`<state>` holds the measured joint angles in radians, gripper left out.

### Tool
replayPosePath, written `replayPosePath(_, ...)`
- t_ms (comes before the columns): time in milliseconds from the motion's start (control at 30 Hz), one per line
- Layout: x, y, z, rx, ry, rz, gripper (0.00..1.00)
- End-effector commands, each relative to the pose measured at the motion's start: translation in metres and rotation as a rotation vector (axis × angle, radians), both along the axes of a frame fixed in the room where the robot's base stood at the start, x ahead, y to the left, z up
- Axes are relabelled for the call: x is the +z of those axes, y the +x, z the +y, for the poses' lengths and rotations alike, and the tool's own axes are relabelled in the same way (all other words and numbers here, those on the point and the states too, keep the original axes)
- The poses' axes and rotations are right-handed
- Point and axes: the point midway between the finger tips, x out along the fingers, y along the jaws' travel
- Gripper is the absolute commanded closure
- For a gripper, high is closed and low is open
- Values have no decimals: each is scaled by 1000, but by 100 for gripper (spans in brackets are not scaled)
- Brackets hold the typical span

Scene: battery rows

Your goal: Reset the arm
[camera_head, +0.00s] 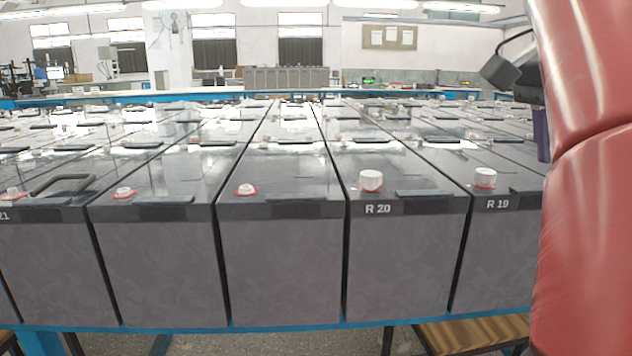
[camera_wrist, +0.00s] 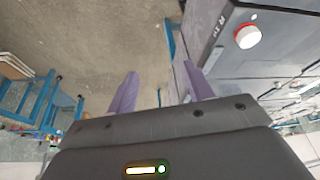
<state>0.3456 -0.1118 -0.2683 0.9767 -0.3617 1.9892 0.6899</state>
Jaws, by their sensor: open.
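My red arm (camera_head: 590,180) is raised along the right edge in the head view. Part of my gripper shows beside it, with a purple finger (camera_head: 541,132) near the R 19 battery. In the wrist view my gripper (camera_wrist: 160,68) is open, its two purple fingers apart with nothing between them. The floor (camera_wrist: 100,40) lies beyond the fingers. A grey battery (camera_wrist: 240,60) with a white cap (camera_wrist: 247,36) on a red ring stands to the right of the fingers, apart from them as far as I can tell.
Rows of grey batteries (camera_head: 280,265) fill a blue-edged table (camera_head: 280,323). R 20 (camera_head: 400,265) and R 19 (camera_head: 495,265) have tall white caps; the front batteries left of them have low red-ringed fittings. A wooden-topped stand (camera_head: 470,335) is below. A blue frame (camera_wrist: 50,110) stands left in the wrist view.

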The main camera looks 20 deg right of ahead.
Motion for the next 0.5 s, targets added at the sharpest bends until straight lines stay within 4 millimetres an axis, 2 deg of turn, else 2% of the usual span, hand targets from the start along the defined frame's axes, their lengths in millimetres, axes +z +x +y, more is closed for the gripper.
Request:
replayPosePath(267,-22,16,9,160,4,5,48)
replayPosePath(500,-57,36,30,386,5,4,48)
